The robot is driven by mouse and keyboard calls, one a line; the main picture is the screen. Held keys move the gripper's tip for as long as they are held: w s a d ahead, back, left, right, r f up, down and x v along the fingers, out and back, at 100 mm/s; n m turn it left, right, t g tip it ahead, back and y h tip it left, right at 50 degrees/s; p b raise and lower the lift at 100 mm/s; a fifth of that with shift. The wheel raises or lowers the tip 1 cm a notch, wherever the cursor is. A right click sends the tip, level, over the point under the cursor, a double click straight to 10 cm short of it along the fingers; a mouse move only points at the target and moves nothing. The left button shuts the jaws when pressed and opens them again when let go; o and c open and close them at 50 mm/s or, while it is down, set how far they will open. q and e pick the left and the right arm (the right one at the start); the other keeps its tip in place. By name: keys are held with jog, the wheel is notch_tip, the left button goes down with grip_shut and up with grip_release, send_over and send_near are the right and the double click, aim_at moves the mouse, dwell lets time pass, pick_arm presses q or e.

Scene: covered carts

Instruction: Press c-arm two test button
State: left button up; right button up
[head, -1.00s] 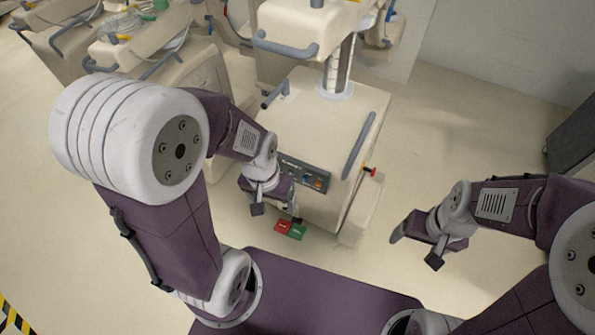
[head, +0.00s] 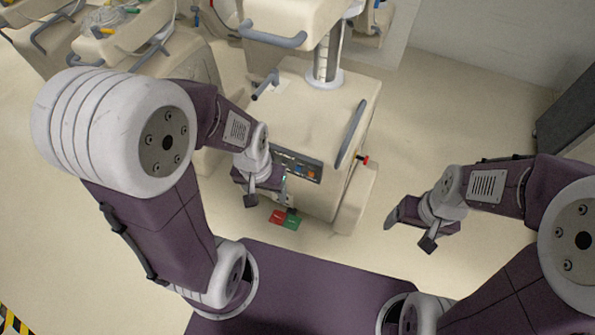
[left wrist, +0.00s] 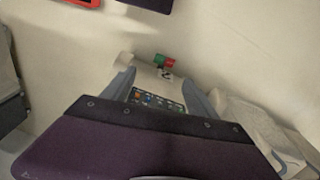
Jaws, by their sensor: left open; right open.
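The cream C-arm cart (head: 305,115) stands ahead of me in the head view. Its dark control panel (head: 300,166), with small coloured buttons, is on the near face; the labels are too small to read. The panel also shows between the fingers in the left wrist view (left wrist: 160,101). My left gripper (head: 284,187) is open and empty in front of the panel's left part, which it partly hides. I cannot tell whether it touches the panel. My right gripper (head: 400,222) is open and empty, out to the right over bare floor.
Red and green pedals (head: 285,218) lie on the floor before the cart. A grey handle (head: 352,133) runs along the cart's right side. Other cream carts (head: 130,45) stand at the back left. A dark cabinet (head: 568,125) is at the right. The floor on the right is clear.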

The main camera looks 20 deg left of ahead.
pick_arm(q)
grip_shut()
dwell(1.4)
